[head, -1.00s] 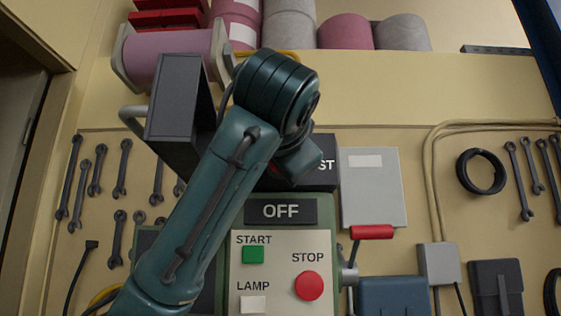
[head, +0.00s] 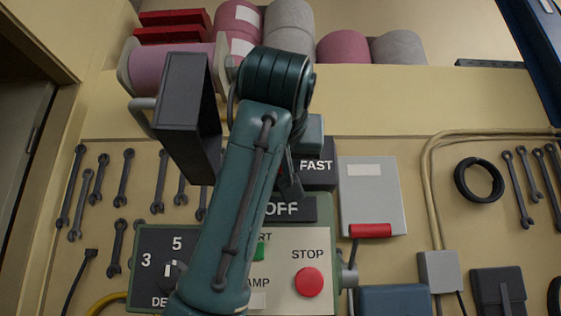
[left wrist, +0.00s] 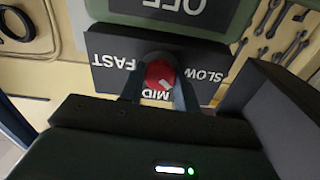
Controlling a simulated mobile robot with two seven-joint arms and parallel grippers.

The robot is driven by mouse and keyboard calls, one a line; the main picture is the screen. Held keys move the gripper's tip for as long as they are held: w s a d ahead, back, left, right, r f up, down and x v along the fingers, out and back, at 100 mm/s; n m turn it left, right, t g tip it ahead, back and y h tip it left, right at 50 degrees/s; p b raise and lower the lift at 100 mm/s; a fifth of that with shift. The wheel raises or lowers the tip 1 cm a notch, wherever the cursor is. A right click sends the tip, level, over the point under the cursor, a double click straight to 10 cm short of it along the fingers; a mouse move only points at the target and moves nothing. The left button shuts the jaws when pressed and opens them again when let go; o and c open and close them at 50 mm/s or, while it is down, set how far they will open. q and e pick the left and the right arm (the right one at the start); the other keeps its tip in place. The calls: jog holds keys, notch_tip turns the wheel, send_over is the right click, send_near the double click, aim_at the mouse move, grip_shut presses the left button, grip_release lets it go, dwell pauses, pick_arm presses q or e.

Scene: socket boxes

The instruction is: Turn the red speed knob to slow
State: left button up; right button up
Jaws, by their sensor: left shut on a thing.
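The red speed knob (left wrist: 160,74) sits on a dark plate (left wrist: 104,45) lettered FAST, MID and SLOW, seen upside down in the left wrist view. A pale mark on the knob points roughly between MID and SLOW. My left gripper (left wrist: 160,88) is shut on the knob, one finger on each side. In the head view my left arm covers most of the plate (head: 317,171); only FAST reads there, and the knob is largely hidden. My right gripper is in neither view.
Below the plate is a green panel with an OFF sign (head: 298,208), a red STOP button (head: 309,281) and a partly covered numbered dial (head: 155,262). A red-handled lever (head: 370,230) stands to the right. Wrenches (head: 124,178) hang at the left.

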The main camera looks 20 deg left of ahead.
pick_arm(q)
jog(key=shift+n, duration=0.6)
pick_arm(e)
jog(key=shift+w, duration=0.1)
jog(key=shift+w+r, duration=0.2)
pick_arm(q)
jog(key=o, duration=1)
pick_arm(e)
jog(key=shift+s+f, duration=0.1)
pick_arm(q)
jog(key=b+v, duration=0.5)
jog(key=v, duration=0.8)
jog(key=shift+s+r, duration=0.1)
jog(key=shift+s, duration=0.05)
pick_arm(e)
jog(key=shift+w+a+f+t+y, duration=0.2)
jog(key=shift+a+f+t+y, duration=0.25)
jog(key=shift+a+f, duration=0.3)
